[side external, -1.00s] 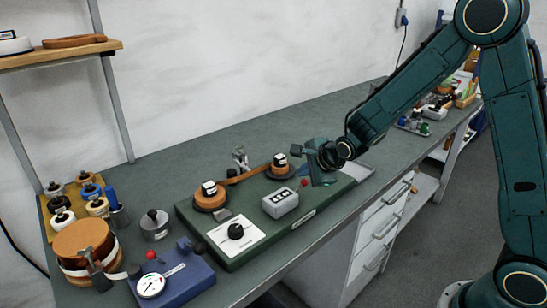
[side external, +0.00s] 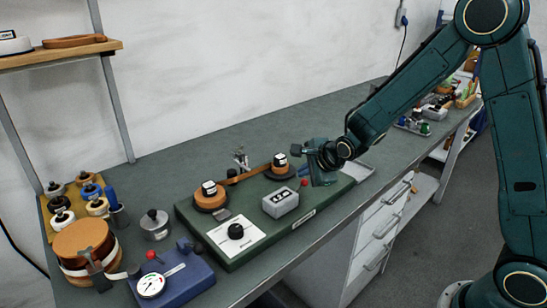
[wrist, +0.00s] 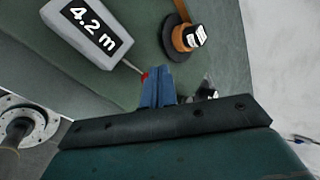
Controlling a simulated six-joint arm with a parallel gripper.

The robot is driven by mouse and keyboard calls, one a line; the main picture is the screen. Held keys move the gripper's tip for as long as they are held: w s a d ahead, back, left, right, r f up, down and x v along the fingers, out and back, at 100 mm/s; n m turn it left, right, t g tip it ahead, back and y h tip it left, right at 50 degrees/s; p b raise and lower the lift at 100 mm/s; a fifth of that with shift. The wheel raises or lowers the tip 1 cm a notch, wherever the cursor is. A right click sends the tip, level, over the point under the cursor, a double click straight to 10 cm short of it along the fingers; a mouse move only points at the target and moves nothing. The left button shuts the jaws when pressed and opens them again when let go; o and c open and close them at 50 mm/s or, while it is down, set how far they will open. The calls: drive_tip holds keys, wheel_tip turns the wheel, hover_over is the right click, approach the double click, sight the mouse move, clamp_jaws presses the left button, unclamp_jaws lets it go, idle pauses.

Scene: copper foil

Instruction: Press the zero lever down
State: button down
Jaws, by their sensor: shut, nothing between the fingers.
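The grey counter box (side external: 281,202) sits on the green base plate (side external: 240,260); its display reads 4.2 m in the wrist view (wrist: 88,30). A thin lever runs from its side to a red knob (side external: 304,182), which I take for the zero lever. In the wrist view the red knob (wrist: 145,76) is partly hidden behind the tips of my blue fingers. My gripper (side external: 304,170) is shut and empty, just above the red knob. I cannot tell whether the fingertips touch it.
Two copper-foil spools, left (side external: 210,197) and right (side external: 280,168), stand behind the counter. A black knob on a white plate (side external: 237,235) is at the front left. A blue gauge box (side external: 180,278) has its own red knob. The back of the bench (side external: 200,150) is clear.

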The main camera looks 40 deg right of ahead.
sight(305, 180)
drive_tip(key=shift+f, duration=0.15)
idle(0.5)
drive_tip(key=shift+d+f, duration=0.15)
drive_tip(key=shift+f, duration=0.1)
drive_tip(key=shift+d+f, duration=0.25)
drive_tip(key=shift+f, duration=0.35)
drive_tip(key=shift+d+f, duration=0.2)
drive_tip(key=shift+f, duration=0.35)
idle(2.2)
drive_tip(key=shift+r, duration=0.15)
idle(0.3)
drive_tip(key=shift+a+r, duration=0.3)
drive_tip(key=shift+r, duration=0.4)
drive_tip(key=shift+a+r, duration=0.3)
drive_tip(key=shift+r, duration=0.4)
drive_tip(key=shift+a+r, duration=0.3)
drive_tip(key=shift+r, duration=0.5)
drive_tip(key=shift+a+r, duration=0.3)
drive_tip(key=shift+r, duration=0.45)
drive_tip(key=shift+a+r, duration=0.3)
drive_tip(key=shift+r, duration=0.5)
